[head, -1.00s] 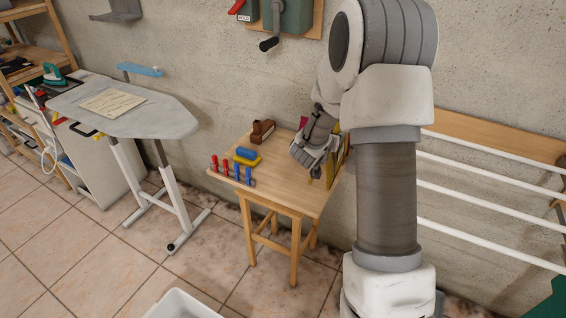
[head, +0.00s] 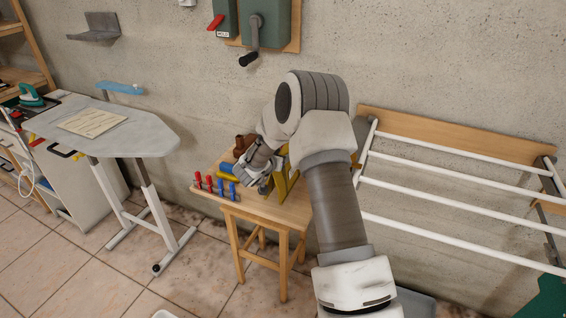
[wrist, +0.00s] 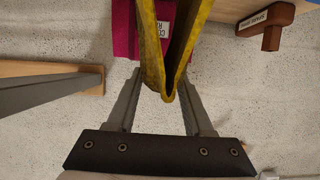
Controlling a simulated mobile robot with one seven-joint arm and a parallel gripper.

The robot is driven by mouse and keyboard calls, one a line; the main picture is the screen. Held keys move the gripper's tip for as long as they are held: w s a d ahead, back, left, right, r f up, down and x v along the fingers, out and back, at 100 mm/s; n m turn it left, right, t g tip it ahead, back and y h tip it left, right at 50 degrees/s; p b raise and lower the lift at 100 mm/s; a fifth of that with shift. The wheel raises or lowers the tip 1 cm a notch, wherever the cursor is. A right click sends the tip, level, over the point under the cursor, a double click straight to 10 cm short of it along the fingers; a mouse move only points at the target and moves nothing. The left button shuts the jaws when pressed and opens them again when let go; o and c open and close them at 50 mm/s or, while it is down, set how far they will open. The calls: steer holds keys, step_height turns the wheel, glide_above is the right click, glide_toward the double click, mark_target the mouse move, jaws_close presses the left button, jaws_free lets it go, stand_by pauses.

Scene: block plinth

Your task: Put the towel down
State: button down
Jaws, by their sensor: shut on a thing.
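My gripper (head: 266,184) is over the right part of the small wooden table (head: 290,212). In the wrist view, my gripper (wrist: 161,80) is shut on the towel, a yellow folded cloth (wrist: 168,88) that hangs in a V between the fingers. The yellow towel (head: 283,186) also shows beside the gripper in the head view, partly hidden by my arm. I cannot tell whether it touches the tabletop. A magenta piece with a white label (wrist: 124,35) is behind the towel in the wrist view.
Red and blue pegs (head: 215,186) line the table's front left edge. A brown block (head: 243,145) is at its back. An ironing board (head: 110,130) stands left. A drying rack (head: 455,185) with white bars is on the wall at right. Floor is clear between board and table.

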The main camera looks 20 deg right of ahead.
mark_target(284, 180)
steer(key=shift+f, duration=1.45)
steer(key=shift+f, duration=0.1)
steer(key=shift+c, duration=1.5)
jaws_free()
steer(key=shift+f, duration=0.1)
